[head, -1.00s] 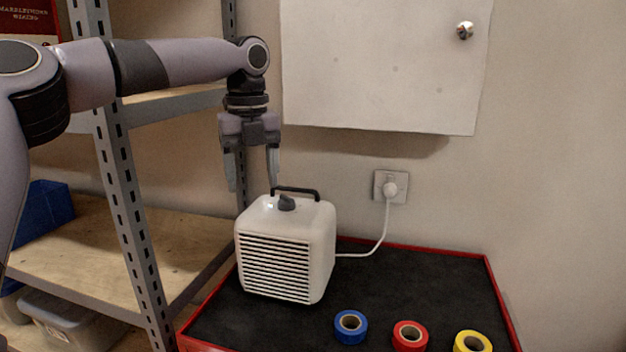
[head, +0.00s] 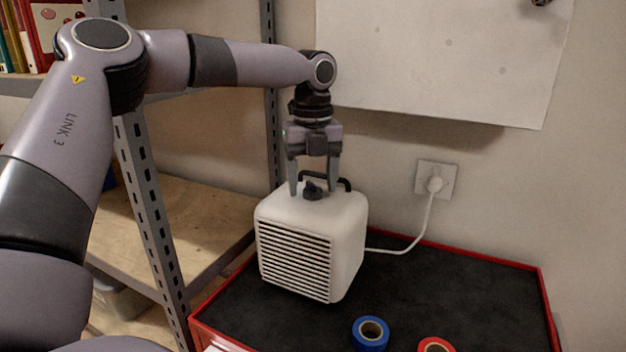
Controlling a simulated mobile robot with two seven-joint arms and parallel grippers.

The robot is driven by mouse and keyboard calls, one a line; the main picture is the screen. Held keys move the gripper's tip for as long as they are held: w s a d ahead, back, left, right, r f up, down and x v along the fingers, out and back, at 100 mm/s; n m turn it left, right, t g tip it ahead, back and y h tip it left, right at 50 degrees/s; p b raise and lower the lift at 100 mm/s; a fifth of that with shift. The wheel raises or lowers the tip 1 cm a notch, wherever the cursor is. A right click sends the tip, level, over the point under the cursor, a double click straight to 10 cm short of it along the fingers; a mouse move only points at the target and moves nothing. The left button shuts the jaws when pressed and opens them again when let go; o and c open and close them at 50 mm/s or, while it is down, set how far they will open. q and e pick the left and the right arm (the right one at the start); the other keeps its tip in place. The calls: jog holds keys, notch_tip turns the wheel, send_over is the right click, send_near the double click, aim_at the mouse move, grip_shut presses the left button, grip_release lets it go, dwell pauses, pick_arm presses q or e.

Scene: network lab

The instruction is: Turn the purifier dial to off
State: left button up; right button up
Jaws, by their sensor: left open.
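The white purifier (head: 346,240) with a slatted front stands on the black-topped table. Its dark dial (head: 312,190) is on the top face, in front of the black carry handle (head: 342,182). My left gripper (head: 314,190) points down from above with its fingers apart, one on each side of the dial. I cannot tell whether a finger touches the dial. The dial's markings are too small to read. My right gripper is not in view.
The table (head: 460,285) has a raised red rim. A blue tape roll (head: 370,334) and a red tape roll (head: 436,345) lie at its front. A white cord runs from the purifier to the wall socket (head: 436,180).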

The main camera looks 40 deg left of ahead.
pick_arm(q)
jog(key=shift+f, duration=0.2)
jog(key=c, duration=1.1)
jog(key=shift+o, duration=0.2)
